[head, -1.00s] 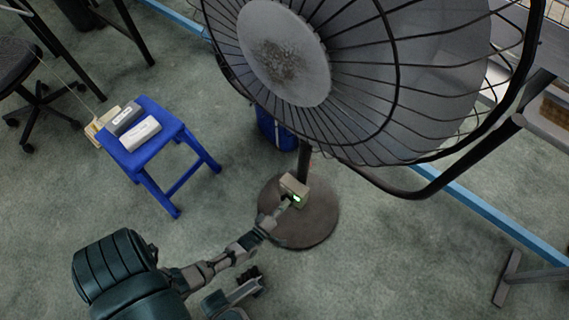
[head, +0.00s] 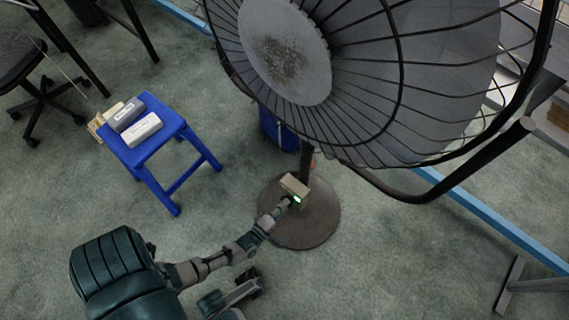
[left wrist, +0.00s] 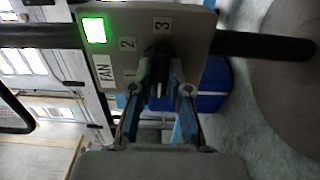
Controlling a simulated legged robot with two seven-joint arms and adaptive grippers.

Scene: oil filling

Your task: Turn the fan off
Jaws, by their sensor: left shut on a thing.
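The fan (head: 290,50) is a large grey pedestal fan with a black wire cage; it stands on a round brown base (head: 320,225). A beige control box (head: 295,186) with a lit green light is on its pole. In the left wrist view the box (left wrist: 195,25) shows the green light, a FAN label and the numbers 1, 2 and 3. My left gripper (head: 287,203) is at the box face. In the left wrist view its fingers (left wrist: 168,88) are closed around a dark knob, which they mostly hide. Part of what looks like my right gripper (head: 250,283) shows low in the head view; its jaw state is unclear.
A blue stool (head: 150,150) with grey and white boxes on top stands to the left. A black swivel chair (head: 30,85) is at the far left. A blue bin (head: 277,130) stands behind the fan pole. The floor between stool and fan base is clear.

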